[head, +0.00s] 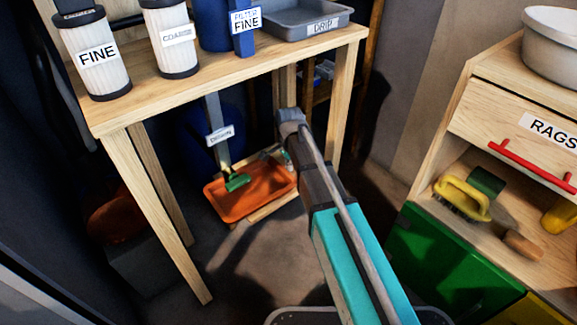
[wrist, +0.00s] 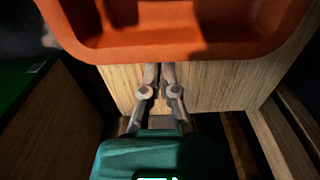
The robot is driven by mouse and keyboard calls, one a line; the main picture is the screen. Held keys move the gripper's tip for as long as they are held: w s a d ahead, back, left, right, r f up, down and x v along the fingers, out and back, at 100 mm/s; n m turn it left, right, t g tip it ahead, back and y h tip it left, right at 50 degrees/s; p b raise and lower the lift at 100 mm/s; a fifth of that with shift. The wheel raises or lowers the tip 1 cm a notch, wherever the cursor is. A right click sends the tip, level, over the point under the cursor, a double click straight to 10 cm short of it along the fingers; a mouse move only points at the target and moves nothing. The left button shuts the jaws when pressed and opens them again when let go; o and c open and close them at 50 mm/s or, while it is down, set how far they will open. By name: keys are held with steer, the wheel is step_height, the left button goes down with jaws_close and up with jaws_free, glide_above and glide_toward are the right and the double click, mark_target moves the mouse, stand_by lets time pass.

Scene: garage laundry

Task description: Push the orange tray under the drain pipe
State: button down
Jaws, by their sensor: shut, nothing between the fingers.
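The orange tray (head: 262,196) sits low beneath the wooden table, on a pale wooden board. The grey drain pipe (head: 214,112), labelled DRAIN, hangs down from the table, and its green end (head: 237,182) appears over the back left part of the tray; its height above the tray is hard to tell. My gripper (head: 284,157) is at the tray's back right side, partly hidden by my arm. In the wrist view my gripper (wrist: 158,68) is shut and empty, with its fingertips at the wall of the tray (wrist: 180,45); contact is unclear.
The table's front leg (head: 160,215) and right leg (head: 343,105) flank the space around the tray. Filters and a grey drip tray (head: 305,20) stand on top. A shelf unit with a green box (head: 435,255) is at right. Floor in front of the tray is clear.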

step_height(320, 180, up, 9)
steer(key=p, duration=0.8)
steer(key=shift+a+p, duration=0.15)
steer(key=shift+p, duration=0.2)
stand_by(0.4)
steer(key=s+d+r+n+p, duration=0.5)
steer(key=s+d, duration=0.3)
steer(key=d, duration=0.1)
steer(key=s+d+r+n+p, duration=0.55)
steer(key=s+d, duration=0.25)
steer(key=d, duration=0.2)
step_height(320, 180, up, 37)
steer(key=p, duration=3.7)
steer(key=shift+s+r, duration=0.15)
steer(key=shift+r, duration=0.05)
